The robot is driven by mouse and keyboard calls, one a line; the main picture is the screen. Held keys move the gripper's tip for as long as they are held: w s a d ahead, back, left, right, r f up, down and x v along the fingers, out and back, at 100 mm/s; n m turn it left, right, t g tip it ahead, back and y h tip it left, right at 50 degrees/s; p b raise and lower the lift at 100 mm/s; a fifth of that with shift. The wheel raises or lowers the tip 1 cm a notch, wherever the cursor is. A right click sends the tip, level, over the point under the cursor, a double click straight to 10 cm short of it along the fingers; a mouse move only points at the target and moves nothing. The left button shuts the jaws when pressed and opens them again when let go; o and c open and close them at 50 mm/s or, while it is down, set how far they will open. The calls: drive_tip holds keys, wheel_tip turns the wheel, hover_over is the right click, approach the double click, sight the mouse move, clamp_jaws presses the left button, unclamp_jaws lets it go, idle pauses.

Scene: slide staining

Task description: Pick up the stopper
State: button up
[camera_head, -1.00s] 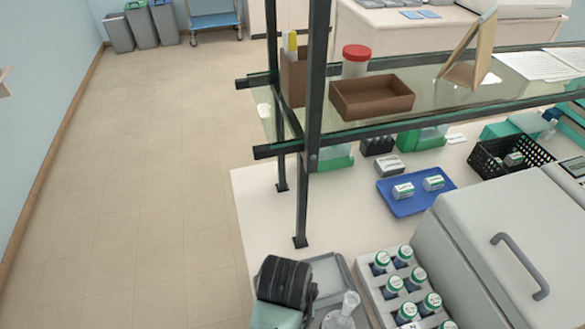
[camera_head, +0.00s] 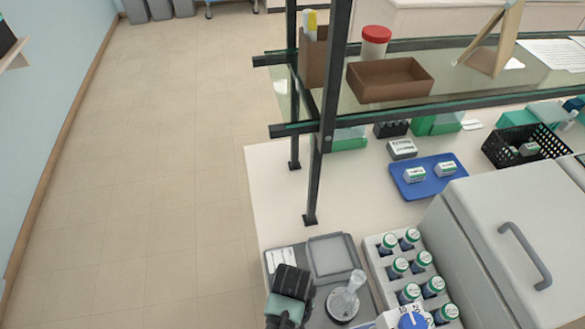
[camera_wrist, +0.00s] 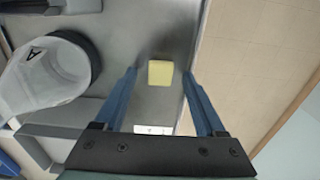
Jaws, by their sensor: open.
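A small pale-yellow block, apparently the stopper (camera_wrist: 160,73), sits on a grey tray surface in the wrist view. My gripper (camera_wrist: 158,75) is open, with its two blue fingers on either side of the stopper and visible gaps to both sides. How far the fingertips are above the tray is hard to tell. In the head view my dark gripper body (camera_head: 290,283) is over the left part of the grey tray (camera_head: 368,292); its fingers and the stopper are hidden there.
A clear flask (camera_head: 352,286) stands on the tray right of my gripper; a clear vessel marked "A" (camera_wrist: 45,75) shows in the wrist view. A rack of capped bottles (camera_head: 373,252) is further right. A shelf post (camera_head: 318,185) rises behind the tray.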

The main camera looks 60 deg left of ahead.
drive_tip(key=shift+f, duration=0.1)
clamp_jaws()
idle(0.3)
